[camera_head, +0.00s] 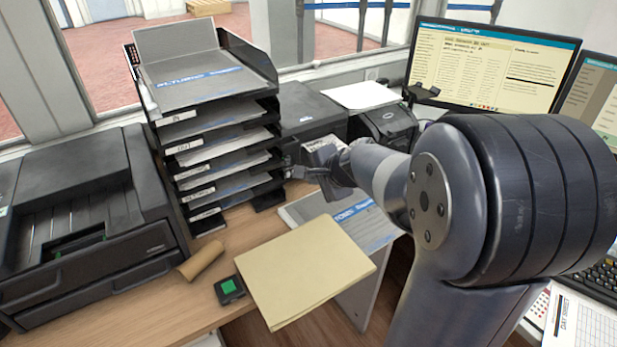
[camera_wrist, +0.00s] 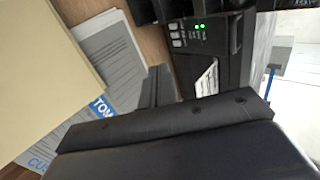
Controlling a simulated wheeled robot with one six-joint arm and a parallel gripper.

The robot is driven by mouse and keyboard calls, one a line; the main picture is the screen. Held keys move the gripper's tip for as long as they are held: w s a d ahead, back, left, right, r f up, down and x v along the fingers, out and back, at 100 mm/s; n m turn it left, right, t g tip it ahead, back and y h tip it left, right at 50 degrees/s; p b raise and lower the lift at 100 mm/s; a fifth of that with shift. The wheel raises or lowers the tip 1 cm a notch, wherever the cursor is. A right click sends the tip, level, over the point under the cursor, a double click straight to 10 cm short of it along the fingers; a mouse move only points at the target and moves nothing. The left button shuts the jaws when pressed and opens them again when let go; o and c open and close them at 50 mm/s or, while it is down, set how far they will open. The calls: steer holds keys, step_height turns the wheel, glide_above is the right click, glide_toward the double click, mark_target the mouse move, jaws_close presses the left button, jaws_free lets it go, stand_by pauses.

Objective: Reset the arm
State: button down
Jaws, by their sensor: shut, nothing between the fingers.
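My arm reaches from the right across the counter in the head view. My gripper (camera_head: 300,172) is at the right side of the black stacked letter tray (camera_head: 262,62), in front of a dark printer. Its fingers are shut with nothing held. In the wrist view the dark gripper fingers (camera_wrist: 157,86) show above a printed sheet, and a large dark part of my own wrist fills the bottom. I cannot tell whether the gripper touches the tray stack.
A buff envelope (camera_head: 305,270) and printed folder (camera_head: 340,215) lie near the counter's front edge. A green-topped stamp pad (camera_head: 229,289), a cardboard tube (camera_head: 201,261) and a large printer (camera_head: 85,215) are left. A label printer (camera_head: 385,125) and monitor (camera_head: 490,65) stand behind my arm.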

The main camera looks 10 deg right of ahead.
steer(key=shift+s+r, duration=0.2)
steer(key=shift+s, duration=0.05)
